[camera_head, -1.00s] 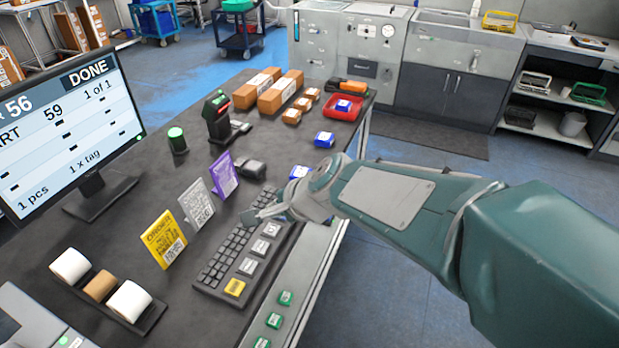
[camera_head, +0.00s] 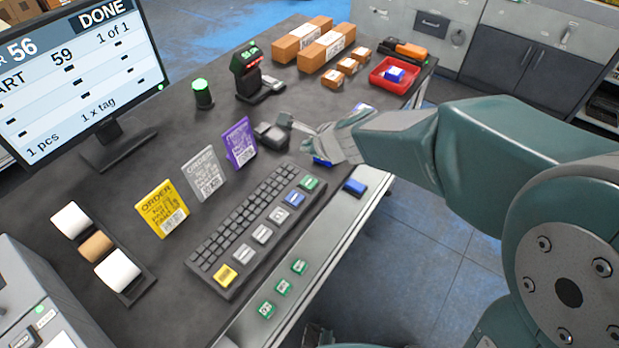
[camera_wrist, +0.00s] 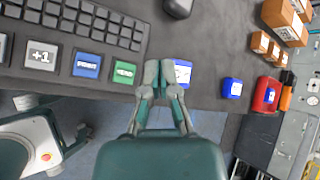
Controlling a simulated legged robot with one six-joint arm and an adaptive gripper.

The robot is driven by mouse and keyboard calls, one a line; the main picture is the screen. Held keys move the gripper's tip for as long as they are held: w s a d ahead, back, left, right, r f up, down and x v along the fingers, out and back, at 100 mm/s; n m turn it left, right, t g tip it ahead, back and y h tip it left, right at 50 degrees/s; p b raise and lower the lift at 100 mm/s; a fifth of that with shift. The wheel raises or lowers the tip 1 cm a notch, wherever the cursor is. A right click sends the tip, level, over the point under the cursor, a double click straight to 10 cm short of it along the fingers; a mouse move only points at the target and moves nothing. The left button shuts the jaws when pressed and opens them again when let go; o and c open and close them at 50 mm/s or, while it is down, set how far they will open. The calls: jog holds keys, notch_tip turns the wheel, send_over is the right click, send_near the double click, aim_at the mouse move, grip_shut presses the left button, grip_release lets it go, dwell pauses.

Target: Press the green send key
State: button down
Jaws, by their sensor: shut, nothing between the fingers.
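The green send key (camera_head: 309,182) is the last key at the far right end of the keyboard's row of large keys, beside a blue key (camera_head: 293,199). In the wrist view the green key (camera_wrist: 123,73) lies just left of my fingertips, fully uncovered. My gripper (camera_head: 303,131) is shut and empty. In the head view it appears beyond the keyboard's far end, near a dark device. In the wrist view the fingertips (camera_wrist: 159,69) point away between the green key and a blue box (camera_wrist: 183,73), apart from the key; their height is unclear.
The keyboard (camera_head: 247,227) lies along the table's front. A dark device (camera_head: 272,134) and purple, grey and yellow order cards stand behind it. A blue box (camera_head: 355,187) lies near the front edge. A red tray (camera_head: 389,88) is farther back. The monitor (camera_head: 75,75) reads DONE.

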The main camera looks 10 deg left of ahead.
aim_at(306, 178)
jog(key=shift+d+f, duration=0.2)
jog(key=shift+f, duration=0.4)
jog(key=shift+d+f, duration=0.2)
jog(key=shift+f, duration=0.4)
jog(key=shift+a+f, duration=0.15)
jog(key=shift+f, duration=0.65)
jog(key=shift+a+f, duration=0.15)
jog(key=shift+f, duration=0.6)
jog(key=shift+d+f, duration=0.15)
jog(key=shift+f, duration=1.5)
jog(key=shift+f, duration=0.3)
jog(key=shift+f, duration=0.45)
jog(key=shift+r, duration=0.85)
